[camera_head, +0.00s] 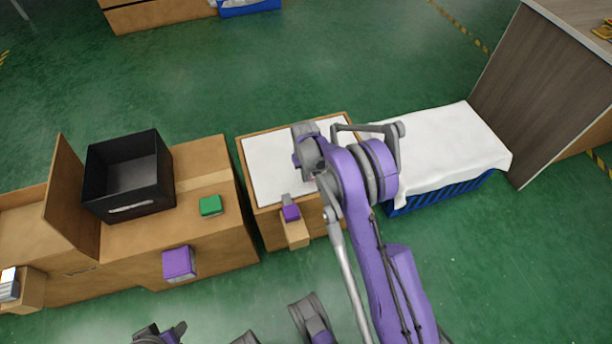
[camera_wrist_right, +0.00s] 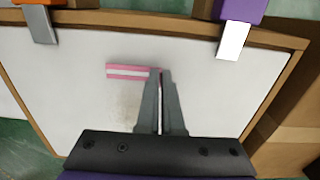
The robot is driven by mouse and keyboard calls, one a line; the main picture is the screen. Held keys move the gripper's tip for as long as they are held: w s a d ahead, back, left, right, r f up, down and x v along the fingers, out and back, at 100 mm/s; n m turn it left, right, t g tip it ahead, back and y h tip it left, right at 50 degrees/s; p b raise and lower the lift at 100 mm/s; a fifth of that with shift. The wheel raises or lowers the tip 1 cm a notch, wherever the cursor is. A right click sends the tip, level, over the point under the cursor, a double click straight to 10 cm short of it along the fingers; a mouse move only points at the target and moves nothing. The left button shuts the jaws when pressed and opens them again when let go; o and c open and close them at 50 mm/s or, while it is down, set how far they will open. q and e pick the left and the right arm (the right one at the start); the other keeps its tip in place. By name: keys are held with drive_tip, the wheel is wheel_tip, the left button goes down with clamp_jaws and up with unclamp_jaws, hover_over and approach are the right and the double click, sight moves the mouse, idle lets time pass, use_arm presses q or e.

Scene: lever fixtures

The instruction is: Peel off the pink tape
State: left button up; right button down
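The pink tape (camera_wrist_right: 128,72), a short strip with a white stripe, lies on the white board (camera_wrist_right: 80,110) in the right wrist view. My right gripper (camera_wrist_right: 162,74) is at the tape's right end. Its fingers are close together, with a sliver of pink between the tips. In the head view my right arm reaches over the white board (camera_head: 270,165) and hides the tape and fingertips. Grey and purple parts show at the bottom edge of the head view; whether they include my left gripper is unclear.
A purple-topped clamp (camera_head: 290,211) sits at the board's front edge. To the left, a cardboard box holds a black bin (camera_head: 130,175) and a green block (camera_head: 210,205). A blue crate (camera_head: 440,193) under white cloth (camera_head: 450,150) stands to the right.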

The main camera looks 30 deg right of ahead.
drive_tip(key=shift+r, duration=0.15)
drive_tip(key=shift+r+p, duration=0.9)
drive_tip(key=shift+r, duration=1)
